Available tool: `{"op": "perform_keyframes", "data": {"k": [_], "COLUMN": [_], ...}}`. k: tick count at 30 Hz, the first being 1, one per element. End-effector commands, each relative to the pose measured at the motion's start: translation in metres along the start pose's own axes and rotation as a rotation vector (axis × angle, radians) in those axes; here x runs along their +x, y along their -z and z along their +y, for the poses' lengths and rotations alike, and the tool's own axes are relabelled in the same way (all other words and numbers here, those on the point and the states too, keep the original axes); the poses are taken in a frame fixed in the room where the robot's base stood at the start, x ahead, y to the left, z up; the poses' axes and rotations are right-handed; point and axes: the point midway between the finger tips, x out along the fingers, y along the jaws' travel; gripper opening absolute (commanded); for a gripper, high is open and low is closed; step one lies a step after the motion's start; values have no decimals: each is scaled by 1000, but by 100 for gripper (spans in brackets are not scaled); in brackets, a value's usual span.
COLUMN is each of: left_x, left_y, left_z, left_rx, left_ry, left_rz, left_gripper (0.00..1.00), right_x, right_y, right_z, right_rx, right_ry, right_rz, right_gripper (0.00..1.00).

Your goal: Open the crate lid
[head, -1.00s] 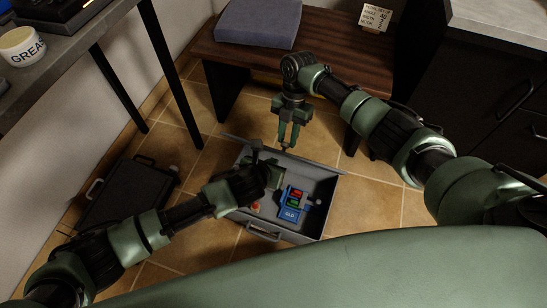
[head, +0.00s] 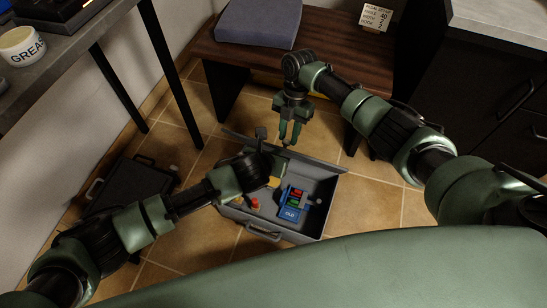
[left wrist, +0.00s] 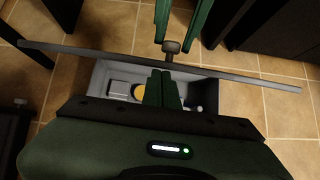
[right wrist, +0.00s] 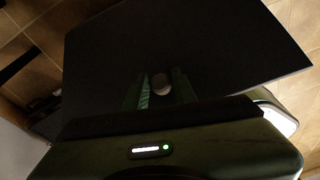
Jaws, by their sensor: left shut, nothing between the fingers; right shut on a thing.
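The grey crate (head: 318,222) sits on the tiled floor. Its lid (head: 322,162) stands raised along the far side, seen nearly edge-on; it shows as a thin bar in the left wrist view (left wrist: 235,77) and as a broad dark panel in the right wrist view (right wrist: 200,45). A round knob (right wrist: 160,86) is on the lid's outer face. My right gripper (head: 287,144) is shut on this knob, behind the lid. My left gripper (left wrist: 165,78) is shut and empty, over the crate's inside near the lid; its fingertips are hard to see in the head view.
A blue item marked OLD (head: 290,213), a red piece (head: 255,203) and a yellow round thing (left wrist: 138,91) lie in the crate. A dark case (head: 125,190) lies on the floor at left. A wooden bench (head: 335,50) stands behind, dark drawers (head: 490,95) at right.

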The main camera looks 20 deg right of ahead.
Motion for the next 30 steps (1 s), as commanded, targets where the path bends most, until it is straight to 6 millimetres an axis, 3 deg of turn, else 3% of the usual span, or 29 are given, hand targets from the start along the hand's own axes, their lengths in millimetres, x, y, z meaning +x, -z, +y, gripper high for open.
{"op": "perform_keyframes", "data": {"k": [1,3,14,24,30], "left_x": [-1,-1,-1,-1,-1], "left_y": [-12,-12,-10,-7,-6], "left_z": [1,1,0,0,0], "left_rx": [2,2,1,1,1], "left_ry": [1,1,2,1,1], "left_rz": [-27,-26,-22,-15,-13], "left_gripper": [0,0,0,0,0], "right_x": [12,11,0,-72,-104], "right_y": [4,5,6,4,3], "right_z": [-7,-6,-5,-2,-1], "right_rx": [0,-1,-3,-3,-3], "right_ry": [25,24,20,11,10], "right_rz": [14,15,17,8,8], "right_gripper": [35,46,46,46,46]}}
